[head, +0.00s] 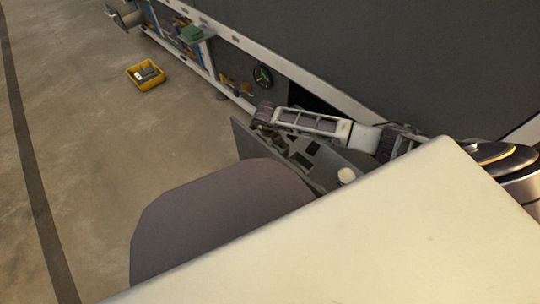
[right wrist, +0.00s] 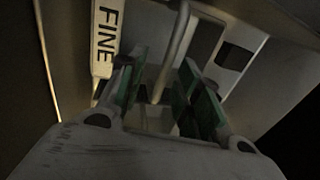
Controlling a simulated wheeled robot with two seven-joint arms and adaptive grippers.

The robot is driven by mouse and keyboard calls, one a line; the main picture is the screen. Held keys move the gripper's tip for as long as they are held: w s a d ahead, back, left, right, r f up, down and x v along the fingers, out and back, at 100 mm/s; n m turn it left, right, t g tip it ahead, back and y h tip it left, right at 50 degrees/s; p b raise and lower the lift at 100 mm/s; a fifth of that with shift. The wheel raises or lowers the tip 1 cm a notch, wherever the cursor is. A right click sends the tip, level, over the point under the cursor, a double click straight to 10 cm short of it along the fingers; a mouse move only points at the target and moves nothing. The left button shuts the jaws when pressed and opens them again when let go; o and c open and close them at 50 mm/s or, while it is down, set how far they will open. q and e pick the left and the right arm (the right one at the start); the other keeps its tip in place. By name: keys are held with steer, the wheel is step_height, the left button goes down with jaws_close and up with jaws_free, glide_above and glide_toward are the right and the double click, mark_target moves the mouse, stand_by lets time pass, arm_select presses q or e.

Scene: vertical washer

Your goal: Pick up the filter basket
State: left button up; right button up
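In the right wrist view, my right gripper (right wrist: 160,90) is open, with green pads on its two fingers. A bent metal bar handle (right wrist: 172,52) passes between the fingers, with gaps beside it. A pale strip marked FINE (right wrist: 106,38) stands just left of the fingers. The handle and strip look like parts of the filter basket, but its full outline is hidden by the gripper and shadow. In the head view, my right arm reaches left over an open grey compartment; the gripper and basket cannot be made out there. My left gripper is not in view.
The open grey compartment (head: 244,139) has thin upright walls close around my right arm. A yellow crate (head: 146,86) with small items sits on the floor at left. A long bench (head: 222,70) with tools runs along the back.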

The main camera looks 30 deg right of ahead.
steer(key=shift+f, duration=0.3)
jaws_close()
stand_by(0.4)
